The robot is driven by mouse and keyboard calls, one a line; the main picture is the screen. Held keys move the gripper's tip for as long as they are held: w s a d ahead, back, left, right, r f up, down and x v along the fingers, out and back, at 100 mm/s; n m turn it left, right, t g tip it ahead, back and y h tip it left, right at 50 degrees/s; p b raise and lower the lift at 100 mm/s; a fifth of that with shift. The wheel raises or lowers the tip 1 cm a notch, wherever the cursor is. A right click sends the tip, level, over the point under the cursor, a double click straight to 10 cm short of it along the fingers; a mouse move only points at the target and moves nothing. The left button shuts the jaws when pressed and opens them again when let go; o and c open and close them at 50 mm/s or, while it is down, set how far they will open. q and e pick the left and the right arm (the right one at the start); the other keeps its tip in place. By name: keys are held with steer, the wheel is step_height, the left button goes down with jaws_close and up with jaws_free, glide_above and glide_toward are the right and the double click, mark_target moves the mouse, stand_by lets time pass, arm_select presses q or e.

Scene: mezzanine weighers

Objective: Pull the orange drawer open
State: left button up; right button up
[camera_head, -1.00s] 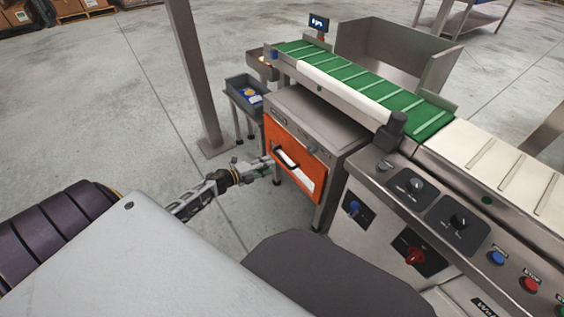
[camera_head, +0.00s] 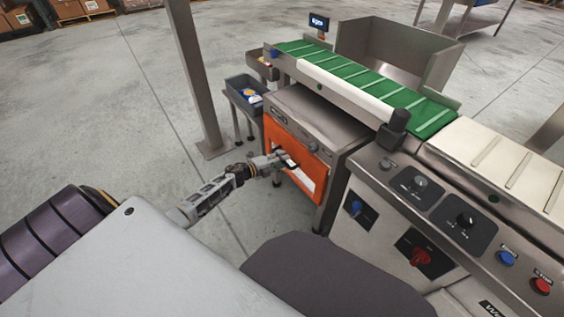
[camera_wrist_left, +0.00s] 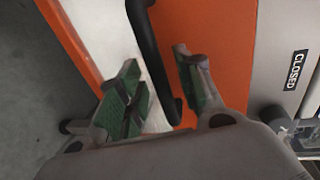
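The orange drawer (camera_head: 318,167) is the front of a grey metal cabinet under the green conveyor, with a white panel low on its face. Its black bar handle shows in the left wrist view (camera_wrist_left: 152,55), where the drawer front (camera_wrist_left: 205,28) fills the middle. My left gripper (camera_head: 286,160) is at the drawer front, over the handle. In the wrist view its two green-padded fingers (camera_wrist_left: 160,88) are spread apart, with the handle bar running between them; neither finger clearly presses on it. In the head view the gripper hides most of the handle. My right gripper is not in view.
A control panel with knobs and buttons (camera_head: 440,200) stands right of the cabinet (camera_head: 318,118). A grey bin (camera_head: 245,88) on a stand is to its left, and a metal post (camera_head: 196,80) stands further left. Open floor lies left of the drawer. A "CLOSED" label (camera_wrist_left: 297,69) shows beside the drawer.

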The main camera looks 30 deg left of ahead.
arm_select(q)
steer(key=shift+w+d+f, duration=0.1)
steer(key=shift+w+d, duration=0.05)
steer(key=shift+w, duration=0.1)
jaws_close()
stand_by(0.3)
